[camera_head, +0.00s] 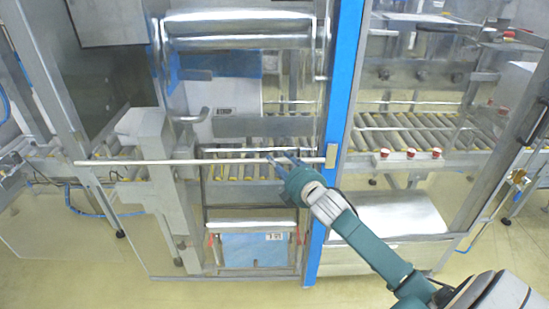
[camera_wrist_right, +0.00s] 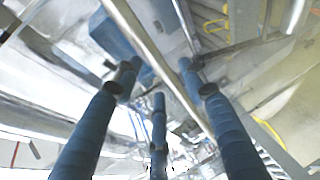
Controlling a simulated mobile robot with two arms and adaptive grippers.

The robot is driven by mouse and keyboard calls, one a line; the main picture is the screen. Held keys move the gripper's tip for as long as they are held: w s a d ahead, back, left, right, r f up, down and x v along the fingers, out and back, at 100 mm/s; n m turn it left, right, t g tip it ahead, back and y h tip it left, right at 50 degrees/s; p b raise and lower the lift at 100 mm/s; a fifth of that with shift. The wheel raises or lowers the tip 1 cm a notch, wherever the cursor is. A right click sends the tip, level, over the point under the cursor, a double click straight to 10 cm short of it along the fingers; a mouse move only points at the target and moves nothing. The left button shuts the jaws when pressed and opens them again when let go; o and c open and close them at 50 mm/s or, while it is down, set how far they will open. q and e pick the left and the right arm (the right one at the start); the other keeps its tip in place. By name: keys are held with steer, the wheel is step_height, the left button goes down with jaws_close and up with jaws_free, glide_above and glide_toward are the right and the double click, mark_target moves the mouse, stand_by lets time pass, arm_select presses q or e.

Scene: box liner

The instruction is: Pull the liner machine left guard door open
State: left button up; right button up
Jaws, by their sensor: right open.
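The liner machine's left guard door (camera_head: 225,180) is a clear panel left of the blue post. A long pale horizontal bar (camera_head: 180,162) runs across it and ends in a beige block near the post. My right gripper (camera_head: 282,160) is open at the right part of this bar, its blue fingertips overlapping it. In the right wrist view the bar (camera_wrist_right: 150,50) passes diagonally between the spread fingers of the gripper (camera_wrist_right: 160,78). I cannot tell whether they touch it. My left gripper is out of view.
The blue post (camera_head: 338,110) stands just right of the gripper. Right of it are a roller conveyor (camera_head: 420,140), red buttons (camera_head: 410,153) and another clear panel. Rollers and a blue box show behind the door. The floor in front (camera_head: 80,270) is clear.

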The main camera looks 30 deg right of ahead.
mark_target(277, 160)
steer(key=shift+x, duration=1.95)
steer(key=shift+c, duration=0.2)
jaws_close()
